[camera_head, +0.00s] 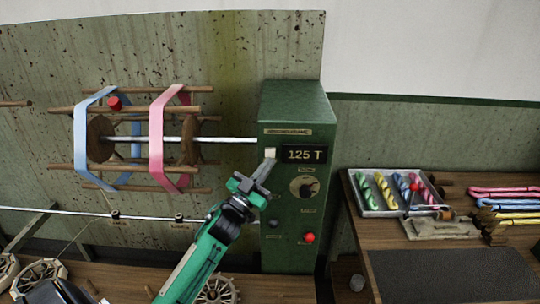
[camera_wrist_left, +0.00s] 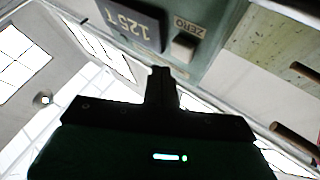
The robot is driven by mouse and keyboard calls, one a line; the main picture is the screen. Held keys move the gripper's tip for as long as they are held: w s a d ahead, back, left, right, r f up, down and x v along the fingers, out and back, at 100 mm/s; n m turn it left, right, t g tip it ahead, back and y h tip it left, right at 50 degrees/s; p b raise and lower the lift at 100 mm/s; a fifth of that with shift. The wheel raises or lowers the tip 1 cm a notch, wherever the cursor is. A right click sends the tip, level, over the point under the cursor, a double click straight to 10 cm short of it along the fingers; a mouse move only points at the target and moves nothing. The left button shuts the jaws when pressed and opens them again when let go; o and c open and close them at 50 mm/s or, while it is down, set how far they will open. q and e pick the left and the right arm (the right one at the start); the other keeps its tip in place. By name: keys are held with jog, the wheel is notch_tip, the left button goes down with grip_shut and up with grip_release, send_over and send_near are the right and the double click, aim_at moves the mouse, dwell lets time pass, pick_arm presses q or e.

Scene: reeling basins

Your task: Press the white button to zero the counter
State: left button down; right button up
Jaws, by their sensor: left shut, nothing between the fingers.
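The white button (camera_head: 270,153) is on the front of the green counter box (camera_head: 298,105), just left of the dark display (camera_head: 304,154) reading "125 T". My left gripper (camera_head: 268,165) is shut and empty, with its tips just below the button in the head view. In the left wrist view the button (camera_wrist_left: 183,46) sits beside the label "ZERO", beyond the shut fingertips (camera_wrist_left: 162,72), with a small gap showing in the picture. The display (camera_wrist_left: 128,22) also shows there, upside down. I cannot tell whether the tips touch the panel. My right gripper is not in view.
A dial (camera_head: 304,187), a dark knob (camera_head: 273,223) and a red button (camera_head: 309,238) are lower on the box. A wooden reel (camera_head: 185,111) with blue and pink bands is to the left. A tray (camera_head: 371,212) of colored skeins is on the right table.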

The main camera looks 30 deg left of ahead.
pick_arm(q)
jog(key=shift+w+a, duration=0.35)
jog(key=shift+w, duration=0.15)
dwell(1.1)
jog(key=shift+w+r, duration=0.1)
dwell(0.6)
jog(key=shift+w+a, duration=0.2)
jog(key=shift+w, duration=0.05)
jog(key=shift+w+a, duration=0.25)
jog(key=shift+w, duration=0.15)
dwell(0.8)
dwell(0.3)
jog(key=shift+s+d, duration=0.5)
jog(key=shift+s, duration=0.3)
